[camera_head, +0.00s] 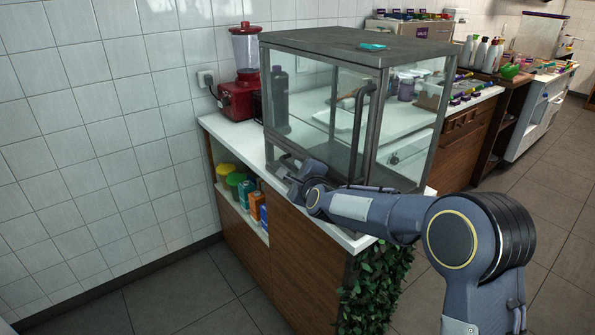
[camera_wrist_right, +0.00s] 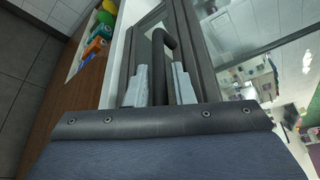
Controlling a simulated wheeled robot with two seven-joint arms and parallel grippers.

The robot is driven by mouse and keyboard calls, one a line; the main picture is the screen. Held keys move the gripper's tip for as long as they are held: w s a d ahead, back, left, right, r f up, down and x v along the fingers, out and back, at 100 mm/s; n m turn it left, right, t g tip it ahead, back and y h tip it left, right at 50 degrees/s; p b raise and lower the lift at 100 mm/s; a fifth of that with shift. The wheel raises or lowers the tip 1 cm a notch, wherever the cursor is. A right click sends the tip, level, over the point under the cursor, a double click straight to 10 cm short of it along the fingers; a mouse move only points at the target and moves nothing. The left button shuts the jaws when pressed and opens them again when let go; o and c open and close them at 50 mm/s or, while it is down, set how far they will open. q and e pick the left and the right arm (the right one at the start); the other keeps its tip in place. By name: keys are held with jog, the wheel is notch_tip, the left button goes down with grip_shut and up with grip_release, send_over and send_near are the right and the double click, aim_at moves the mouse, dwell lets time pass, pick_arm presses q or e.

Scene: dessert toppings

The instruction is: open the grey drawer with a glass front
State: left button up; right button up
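A case with a grey frame and glass sides (camera_head: 330,95) stands on a white counter in the head view. A dark upright handle (camera_head: 360,118) is on its glass front. My right gripper (camera_head: 294,178) is low at the front of the case, by its lower frame. In the right wrist view its two pale fingers (camera_wrist_right: 159,84) stand apart, with a dark curved bar handle (camera_wrist_right: 160,45) between them. Whether the fingers touch the bar is unclear. Which glass-fronted part this bar belongs to is hard to tell. My left gripper is not in view.
A red blender (camera_head: 240,80) stands behind the case at left. Coloured containers (camera_head: 240,185) sit on an open shelf below the counter (camera_head: 225,128). A turquoise item (camera_head: 373,46) lies on the case top. Leaves (camera_head: 370,285) hang at the counter's front corner. The floor at left is clear.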

grip_shut()
jog(key=s+a, duration=0.7)
jog(key=a, duration=0.3)
jog(key=s+a+p, duration=0.1)
jog(key=s+a, duration=0.6)
jog(key=a, duration=0.2)
jog(key=shift+s+a, duration=0.2)
jog(key=shift+a, duration=0.15)
grip_release()
jog(key=shift+p, duration=0.3)
jog(key=b+v, duration=0.1)
jog(key=v, duration=0.6)
jog(key=shift+s, duration=0.35)
